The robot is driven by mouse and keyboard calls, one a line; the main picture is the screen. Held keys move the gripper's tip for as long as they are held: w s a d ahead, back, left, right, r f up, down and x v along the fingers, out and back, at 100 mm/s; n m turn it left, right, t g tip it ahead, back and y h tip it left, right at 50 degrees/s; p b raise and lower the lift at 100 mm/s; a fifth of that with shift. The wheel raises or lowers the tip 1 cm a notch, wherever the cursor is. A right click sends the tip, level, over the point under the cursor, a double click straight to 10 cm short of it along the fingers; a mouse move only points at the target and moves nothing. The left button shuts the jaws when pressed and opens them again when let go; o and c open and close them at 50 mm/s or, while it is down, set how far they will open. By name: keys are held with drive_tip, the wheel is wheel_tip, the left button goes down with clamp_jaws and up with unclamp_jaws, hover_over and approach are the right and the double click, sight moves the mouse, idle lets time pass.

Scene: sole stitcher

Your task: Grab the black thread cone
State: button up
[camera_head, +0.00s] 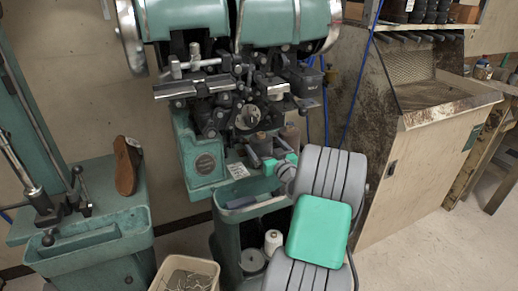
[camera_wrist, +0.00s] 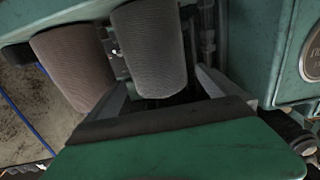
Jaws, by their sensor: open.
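The black thread cone, dark grey in this light, shows in the wrist view (camera_wrist: 148,50) at the top centre. It stands on the green machine, and in the head view the cone (camera_head: 262,141) is small and partly covered by my gripper. A brown thread cone (camera_wrist: 72,58) stands close beside it, also seen in the head view (camera_head: 290,134). My gripper (camera_head: 268,161) is open in front of the machine. In the wrist view its fingers (camera_wrist: 162,92) reach to both sides of the dark cone's near end. Contact cannot be told.
The green stitching machine (camera_head: 203,110) rises behind my gripper. A green tray (camera_head: 245,207) and a white spool (camera_head: 273,240) sit below. A brown shoe sole (camera_head: 126,168) stands at the left. A worn wooden cabinet (camera_head: 400,150) stands at the right, with open floor before it.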

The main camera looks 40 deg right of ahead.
drive_tip(key=x, duration=0.4)
drive_tip(key=shift+s, duration=0.1)
drive_tip(key=c, duration=1.6)
drive_tip(key=shift+c, duration=0.6)
drive_tip(key=shift+r, duration=0.1)
